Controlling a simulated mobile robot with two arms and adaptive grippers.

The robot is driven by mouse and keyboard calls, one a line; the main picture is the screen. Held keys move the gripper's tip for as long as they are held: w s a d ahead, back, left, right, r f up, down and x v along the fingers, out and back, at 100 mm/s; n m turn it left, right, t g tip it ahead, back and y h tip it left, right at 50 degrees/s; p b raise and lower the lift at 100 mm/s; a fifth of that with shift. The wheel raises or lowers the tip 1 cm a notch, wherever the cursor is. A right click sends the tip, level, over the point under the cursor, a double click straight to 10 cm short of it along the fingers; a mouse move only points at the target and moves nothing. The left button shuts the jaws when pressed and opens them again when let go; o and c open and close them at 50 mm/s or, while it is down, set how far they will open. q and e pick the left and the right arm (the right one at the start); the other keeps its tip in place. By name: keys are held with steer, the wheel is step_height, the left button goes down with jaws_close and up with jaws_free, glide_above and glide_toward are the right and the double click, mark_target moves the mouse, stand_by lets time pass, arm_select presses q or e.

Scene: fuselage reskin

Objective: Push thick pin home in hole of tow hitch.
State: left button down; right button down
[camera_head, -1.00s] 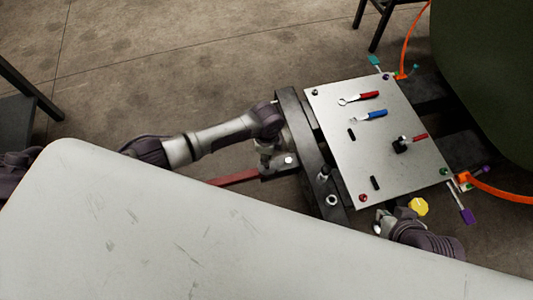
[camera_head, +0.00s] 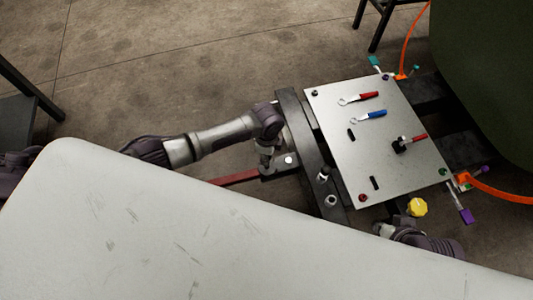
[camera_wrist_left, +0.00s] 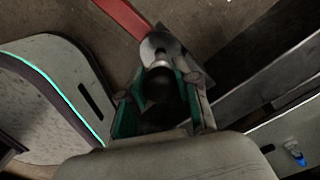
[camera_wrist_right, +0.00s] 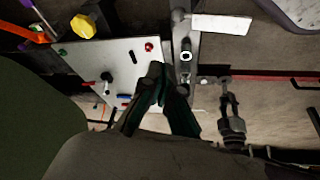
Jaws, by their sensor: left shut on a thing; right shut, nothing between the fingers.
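The tow hitch (camera_head: 284,167) is a dark plate at the end of a red bar, with a bright round metal piece on it. My left gripper (camera_head: 267,165) is at its left part, pointing down. In the left wrist view its green fingers (camera_wrist_left: 162,98) are shut on a dark rounded thing, probably the thick pin (camera_wrist_left: 160,88); a silver rounded part and disc show just beyond. How deep the pin sits in the hole is hidden. My right gripper (camera_wrist_right: 167,78) is shut and empty, near the panel's front corner; in the head view it is partly hidden.
A metal panel (camera_head: 410,175) carries a red wrench (camera_head: 360,98), a blue wrench (camera_head: 371,116), a red-handled tool and black blocks. A dark frame beam (camera_head: 305,140) stands between hitch and panel. A yellow knob (camera_head: 417,207) is near my right gripper. A white surface fills the foreground.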

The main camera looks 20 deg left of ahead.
steer(key=shift+s+d, duration=0.1)
steer(key=shift+s, duration=0.15)
steer(key=shift+w, duration=0.15)
arm_select(q)
steer(key=shift+f, duration=0.15)
arm_select(e)
steer(key=shift+w+a+r+t, duration=0.1)
steer(key=shift+w+r+t, duration=0.05)
steer(key=shift+w, duration=0.25)
steer(key=shift+w+a+r+t, duration=0.1)
steer(key=shift+w+t, duration=0.05)
steer(key=shift+w, duration=0.2)
arm_select(q)
steer(key=shift+f+b, duration=0.3)
steer(key=shift+f, duration=0.1)
arm_select(e)
steer(key=shift+w+a+r+t, duration=0.1)
steer(key=shift+w+a+t, duration=0.15)
steer(key=shift+w, duration=0.15)
steer(key=shift+w+a+r+t, duration=0.1)
steer(key=shift+w+t, duration=0.15)
steer(key=shift+w, duration=0.15)
steer(key=shift+w, duration=0.1)
arm_select(q)
steer(key=shift+f, duration=0.15)
arm_select(e)
steer(key=shift+w+a+r+y, duration=0.1)
steer(key=shift+w+y, duration=0.2)
